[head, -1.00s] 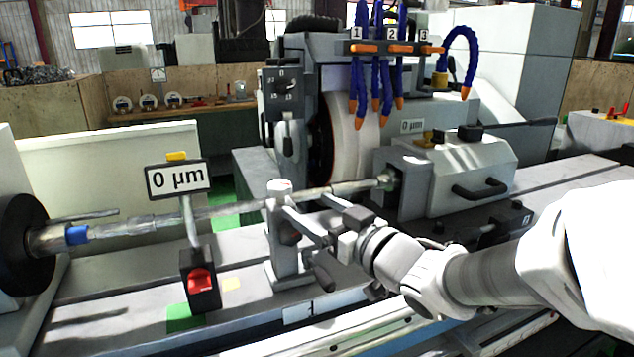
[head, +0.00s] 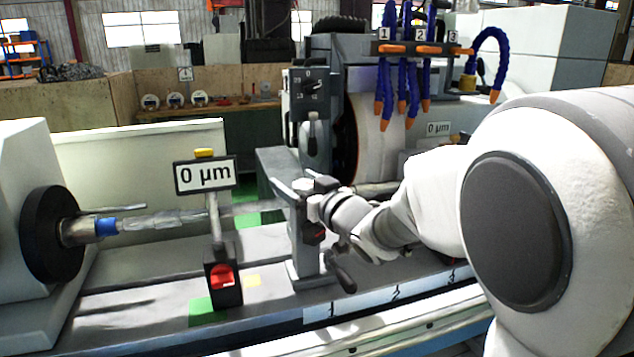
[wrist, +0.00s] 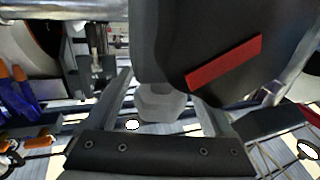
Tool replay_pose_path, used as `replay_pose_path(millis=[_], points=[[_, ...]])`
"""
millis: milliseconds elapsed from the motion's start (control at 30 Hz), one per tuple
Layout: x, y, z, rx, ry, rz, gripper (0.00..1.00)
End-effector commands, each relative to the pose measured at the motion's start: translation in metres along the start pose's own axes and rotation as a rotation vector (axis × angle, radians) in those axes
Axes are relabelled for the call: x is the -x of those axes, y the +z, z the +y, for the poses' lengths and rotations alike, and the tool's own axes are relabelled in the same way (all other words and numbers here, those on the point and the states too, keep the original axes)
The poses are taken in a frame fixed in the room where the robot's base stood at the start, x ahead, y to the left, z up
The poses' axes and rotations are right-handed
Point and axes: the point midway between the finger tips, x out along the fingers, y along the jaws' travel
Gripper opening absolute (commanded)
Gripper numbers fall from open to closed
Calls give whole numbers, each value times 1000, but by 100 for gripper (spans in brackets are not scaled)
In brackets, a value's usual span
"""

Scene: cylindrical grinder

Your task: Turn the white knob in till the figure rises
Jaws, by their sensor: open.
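The display (head: 205,175) on the stand reads "0 µm" in the head view. The grey steady rest (head: 307,245) stands right of it by the long shiny workpiece (head: 150,221). My gripper (head: 308,198) is at the upper part of the steady rest, its fingers small and partly merged with it. In the wrist view my gripper (wrist: 163,98) is open, with a pale grey knob-like part (wrist: 160,104) between its fingers. A dark body with a red stripe (wrist: 224,62) hides much behind it. I cannot tell whether the fingers touch the knob.
A black stand base with a red switch (head: 223,279) is left of the steady rest. A black handle (head: 342,276) sticks out below my wrist. The grinding wheel (head: 368,135) and blue coolant hoses (head: 405,70) are behind. The table front carries numbers 1 to 3.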

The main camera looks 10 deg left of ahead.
Motion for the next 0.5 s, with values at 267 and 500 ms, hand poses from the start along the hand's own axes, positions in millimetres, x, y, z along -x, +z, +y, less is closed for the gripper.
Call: replay_pose_path(millis=[267, 500], points=[[0, 0, 0, 0, 0, 0, 63], [0, 0, 0, 0, 0, 0, 20]])
